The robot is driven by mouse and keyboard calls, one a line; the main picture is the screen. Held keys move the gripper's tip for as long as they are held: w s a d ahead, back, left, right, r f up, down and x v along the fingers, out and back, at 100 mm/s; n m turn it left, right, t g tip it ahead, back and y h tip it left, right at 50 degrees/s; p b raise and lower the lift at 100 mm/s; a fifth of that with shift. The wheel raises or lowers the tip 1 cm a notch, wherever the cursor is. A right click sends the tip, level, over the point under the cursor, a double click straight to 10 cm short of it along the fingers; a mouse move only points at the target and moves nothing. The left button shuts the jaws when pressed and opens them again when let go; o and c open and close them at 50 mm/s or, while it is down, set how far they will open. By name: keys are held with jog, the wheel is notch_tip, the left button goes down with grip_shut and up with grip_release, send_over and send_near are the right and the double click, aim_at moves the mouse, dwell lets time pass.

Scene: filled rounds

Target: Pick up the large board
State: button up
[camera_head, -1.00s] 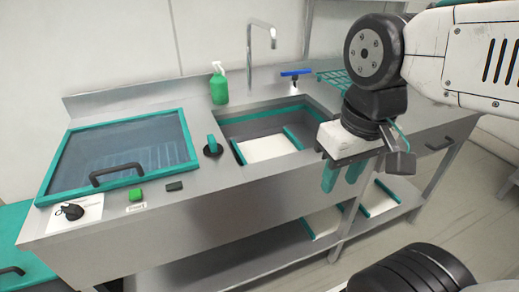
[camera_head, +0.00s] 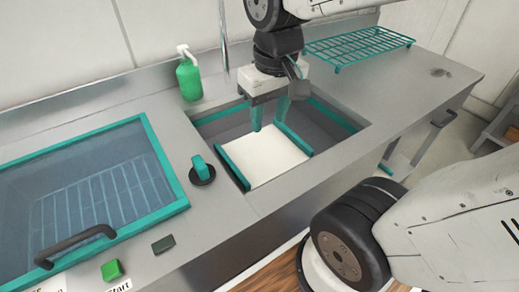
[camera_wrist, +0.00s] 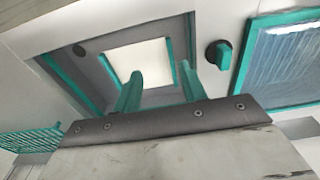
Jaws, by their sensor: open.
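A large white board (camera_head: 262,160) with teal edge strips lies in the sink basin (camera_head: 340,117). The board also shows in the wrist view (camera_wrist: 140,60), ahead of the fingers. My gripper (camera_head: 267,120) is over the basin, above the board's back part, with its teal fingers pointing down. In the wrist view my gripper (camera_wrist: 158,82) has its two fingers spread apart, with nothing between them. The fingertips overlap the board's near edge in that view; I cannot tell whether they touch it.
A teal knob (camera_head: 202,171) stands left of the basin, and a green soap bottle (camera_head: 189,76) behind it. A glass-lidded unit (camera_head: 90,200) with a dark handle fills the left counter. A teal wire rack (camera_head: 360,45) lies at back right. The right counter is mostly clear.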

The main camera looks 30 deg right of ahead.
jog(key=w+f, duration=0.4)
jog(key=w, duration=0.2)
jog(key=g, duration=0.1)
send_over(230, 162)
jog(key=f, duration=1.6)
jog(key=shift+a+f, duration=0.25)
jog(key=shift+f, duration=0.05)
jog(key=f, duration=0.8)
jog(key=shift+s+d+f, duration=0.1)
jog(key=shift+d+f, duration=0.1)
jog(key=shift+d, duration=0.05)
grip_shut()
